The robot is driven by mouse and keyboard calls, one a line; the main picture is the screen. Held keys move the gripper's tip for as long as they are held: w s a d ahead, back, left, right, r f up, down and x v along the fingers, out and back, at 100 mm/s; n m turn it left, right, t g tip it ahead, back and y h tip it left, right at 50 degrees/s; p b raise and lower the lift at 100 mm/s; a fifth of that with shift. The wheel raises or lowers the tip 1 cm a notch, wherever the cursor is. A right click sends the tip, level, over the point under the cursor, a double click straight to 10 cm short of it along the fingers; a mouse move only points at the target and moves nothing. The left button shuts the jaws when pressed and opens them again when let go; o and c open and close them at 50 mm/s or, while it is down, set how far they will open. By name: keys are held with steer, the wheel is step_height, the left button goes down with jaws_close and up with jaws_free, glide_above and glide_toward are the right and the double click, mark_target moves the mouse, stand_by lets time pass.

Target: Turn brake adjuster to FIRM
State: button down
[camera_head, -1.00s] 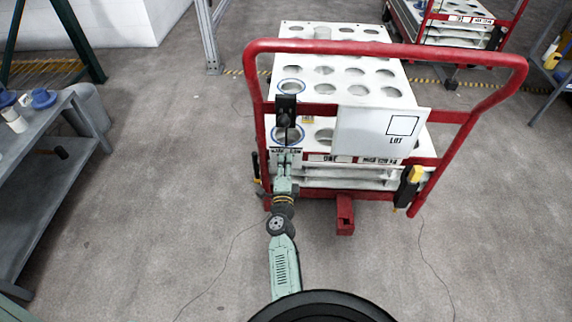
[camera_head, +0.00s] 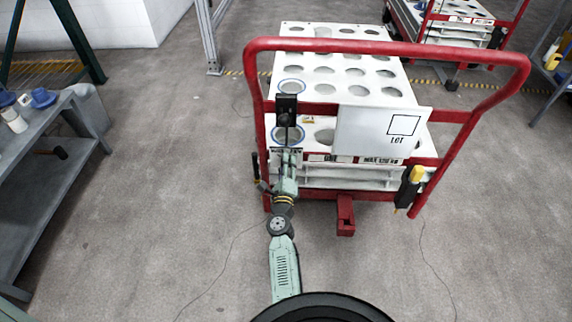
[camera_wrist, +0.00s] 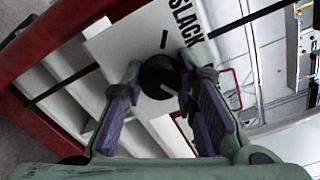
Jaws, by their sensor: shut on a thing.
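The brake adjuster is a round black knob (camera_wrist: 158,76) on a white plate (camera_wrist: 125,42) marked SLACK, seen in the wrist view. A short pale line shows on the knob's lower right side, and a black tick stands on the plate above it. The word FIRM is not visible. My gripper (camera_wrist: 160,82) has its two fingers on either side of the knob, shut on it. In the head view my gripper (camera_head: 288,160) is at the left front of the red cart, below a black box with a rod, and it hides the knob.
The red cart handle (camera_head: 390,48) arches over the white trays. A LOT sign (camera_head: 372,132) hangs right of my gripper. A yellow-and-black tool (camera_head: 408,188) is on the right post. A grey bench (camera_head: 45,190) stands left, with clear floor between.

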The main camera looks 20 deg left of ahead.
steer(key=shift+w+d+r, duration=0.1)
steer(key=shift+r, duration=0.05)
steer(key=c, duration=1.2)
jaws_free()
steer(key=shift+c, duration=0.2)
steer(key=shift+d, duration=0.1)
steer(key=v, duration=0.8)
steer(key=shift+a+f, duration=0.2)
steer(key=shift+f, duration=0.05)
steer(key=shift+a, duration=0.1)
